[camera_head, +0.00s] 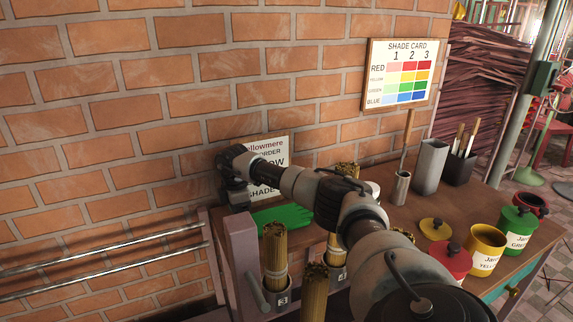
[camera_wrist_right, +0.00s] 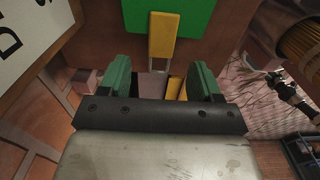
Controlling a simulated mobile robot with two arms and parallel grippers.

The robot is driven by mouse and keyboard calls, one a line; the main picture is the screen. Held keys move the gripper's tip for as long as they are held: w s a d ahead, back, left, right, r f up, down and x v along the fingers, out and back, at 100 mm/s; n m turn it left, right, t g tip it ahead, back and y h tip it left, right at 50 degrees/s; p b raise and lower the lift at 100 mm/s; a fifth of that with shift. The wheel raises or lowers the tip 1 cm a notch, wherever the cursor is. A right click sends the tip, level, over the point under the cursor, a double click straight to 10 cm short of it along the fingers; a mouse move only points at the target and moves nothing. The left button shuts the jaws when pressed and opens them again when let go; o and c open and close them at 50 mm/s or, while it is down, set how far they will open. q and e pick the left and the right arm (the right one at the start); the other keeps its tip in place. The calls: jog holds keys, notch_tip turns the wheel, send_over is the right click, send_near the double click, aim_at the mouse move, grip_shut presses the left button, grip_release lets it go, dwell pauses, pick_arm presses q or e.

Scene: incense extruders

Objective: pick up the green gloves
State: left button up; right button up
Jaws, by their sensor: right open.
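The green gloves (camera_head: 283,218) lie flat on the wooden bench near its left end, close to the brick wall. My right arm reaches across the bench from the lower right. My right gripper (camera_head: 234,196) is above the bench's left end, left of the gloves and apart from them. In the right wrist view its two dark green fingers (camera_wrist_right: 161,82) are spread with nothing held between them. A flat green surface (camera_wrist_right: 170,16) with a yellow strip shows beyond the fingers; I cannot tell whether it is the gloves. My left gripper is out of view.
Incense bundles (camera_head: 275,250) stand in numbered holders in front of the gloves. An order sign (camera_head: 270,152) leans behind my right gripper. Red (camera_head: 450,262), yellow (camera_head: 485,250) and green (camera_head: 516,232) jars stand at right.

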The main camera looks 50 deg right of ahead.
jog(key=f, duration=0.5)
jog(key=shift+a, duration=0.2)
jog(key=shift+f, duration=0.15)
jog(key=c, duration=1)
notch_tip(320, 180, up, 9)
jog(key=shift+r, duration=0.1)
jog(key=shift+c, duration=0.2)
jog(key=shift+r, duration=0.3)
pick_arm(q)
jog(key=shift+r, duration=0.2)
pick_arm(e)
jog(key=shift+r, duration=0.15)
